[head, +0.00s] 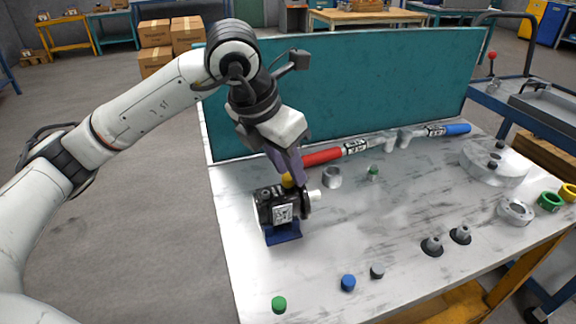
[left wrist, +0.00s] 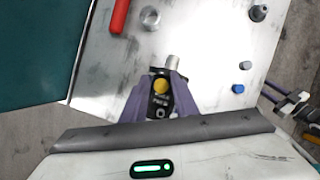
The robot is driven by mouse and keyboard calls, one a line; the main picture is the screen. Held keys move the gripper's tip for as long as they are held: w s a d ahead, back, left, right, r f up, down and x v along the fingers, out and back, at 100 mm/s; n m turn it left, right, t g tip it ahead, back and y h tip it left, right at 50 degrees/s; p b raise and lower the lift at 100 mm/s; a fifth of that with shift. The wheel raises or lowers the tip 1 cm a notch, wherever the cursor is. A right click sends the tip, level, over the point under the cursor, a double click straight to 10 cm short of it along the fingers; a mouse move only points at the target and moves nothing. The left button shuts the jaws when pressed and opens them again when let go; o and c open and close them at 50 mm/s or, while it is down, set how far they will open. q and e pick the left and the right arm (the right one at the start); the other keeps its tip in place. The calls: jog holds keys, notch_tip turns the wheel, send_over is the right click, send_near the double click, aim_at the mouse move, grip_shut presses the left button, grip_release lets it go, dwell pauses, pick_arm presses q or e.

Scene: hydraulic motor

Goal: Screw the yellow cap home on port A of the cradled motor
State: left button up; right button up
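The motor (head: 278,207) is black with a pale label and sits in a blue cradle (head: 284,234) at the table's left. The yellow cap (head: 287,180) is on top of the motor, partly hidden by a finger. In the left wrist view the cap (left wrist: 161,87) lies between the purple fingers of my left gripper (left wrist: 161,78). The gripper (head: 294,174) points down at the cap; whether its fingers touch the cap is not clear. My right gripper (left wrist: 270,96) shows only at the right of the left wrist view, off the table, its two fingers apart.
A teal panel (head: 340,85) stands behind the motor. A red-handled tool (head: 322,157) and a blue-handled one (head: 457,129) lie along it. Green (head: 279,304), blue (head: 348,282) and grey (head: 377,271) caps stand near the front edge. The middle of the table is mostly clear.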

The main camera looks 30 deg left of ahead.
pick_arm(q)
jog(key=n+y, duration=0.1)
jog(key=n, duration=0.2)
dwell(0.4)
jog(key=shift+b, duration=0.3)
grip_shut()
